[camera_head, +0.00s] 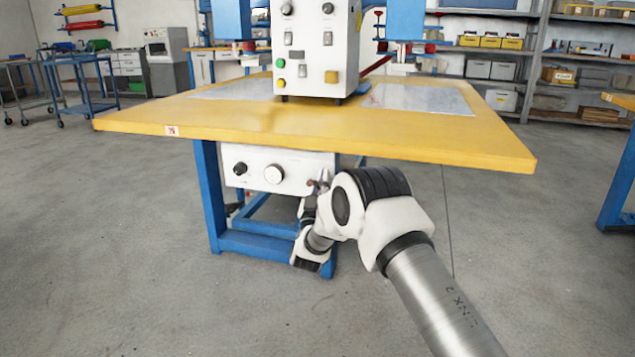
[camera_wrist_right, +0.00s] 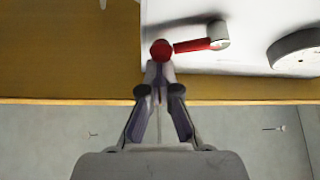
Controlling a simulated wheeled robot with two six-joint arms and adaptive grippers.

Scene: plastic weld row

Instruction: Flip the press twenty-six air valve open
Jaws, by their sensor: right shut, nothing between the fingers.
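The air valve shows in the right wrist view on a white panel: a red lever (camera_wrist_right: 195,45) runs sideways from a pale grey pivot (camera_wrist_right: 219,35). A round red knob (camera_wrist_right: 161,50) is at the lever's left end, at my right gripper's fingertips. My right gripper (camera_wrist_right: 160,68) is shut and holds nothing; whether its tips touch the knob, I cannot tell. In the head view my right gripper (camera_head: 322,184) is in front of the white panel (camera_head: 300,160) under the press table's front edge, and my wrist hides most of the valve. My left gripper is not in view.
The yellow press table (camera_head: 300,130) overhangs the panel and carries a numbered label (camera_head: 172,130). A round gauge (camera_head: 273,174) and a black knob (camera_head: 240,168) are left of my gripper on the panel. Blue legs (camera_head: 209,190) stand below. The front floor is clear.

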